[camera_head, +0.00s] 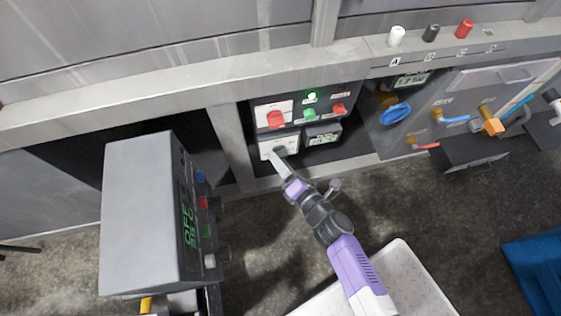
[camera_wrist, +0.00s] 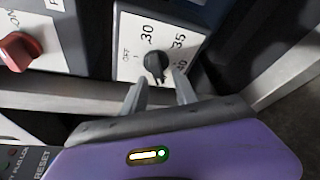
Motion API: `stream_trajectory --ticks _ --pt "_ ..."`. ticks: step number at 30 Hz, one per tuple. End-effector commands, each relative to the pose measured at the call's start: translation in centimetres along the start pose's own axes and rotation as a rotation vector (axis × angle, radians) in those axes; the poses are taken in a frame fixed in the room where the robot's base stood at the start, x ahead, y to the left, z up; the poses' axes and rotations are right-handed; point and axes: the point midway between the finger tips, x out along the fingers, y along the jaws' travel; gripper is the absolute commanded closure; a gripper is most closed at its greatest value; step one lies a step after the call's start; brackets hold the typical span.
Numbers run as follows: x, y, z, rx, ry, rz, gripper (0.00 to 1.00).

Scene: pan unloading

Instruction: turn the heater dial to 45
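The heater dial (camera_wrist: 156,65) is a black knob on a white plate (camera_wrist: 132,45) marked OFF, 30, 35 and 40 in the wrist view. No 45 mark is legible there, and I cannot tell which mark the knob points to. My gripper (camera_wrist: 161,79) is open, with its two fingers apart on either side of the dial's near end. I see no clear contact. In the head view my gripper (camera_head: 276,154) reaches the white dial plate (camera_head: 268,143) low in the wall recess and hides the knob.
A red switch (camera_wrist: 16,52) is left of the dial. Above the plate are a red switch (camera_head: 276,119) and a green light (camera_head: 312,96); a small display (camera_head: 322,138) is to its right. A grey box (camera_head: 145,215) with a green OFF readout stands at left. A blue-handled valve (camera_head: 396,113) is at right.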

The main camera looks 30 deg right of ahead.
Motion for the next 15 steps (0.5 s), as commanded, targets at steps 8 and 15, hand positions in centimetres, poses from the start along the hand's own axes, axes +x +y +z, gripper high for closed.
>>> stream_trajectory --ticks 8,15 --pt "-0.9 0.1 0.1 0.000 -0.001 -0.001 0.65" --pt "-4.7 0.2 0.1 0.002 0.000 -0.002 0.65"
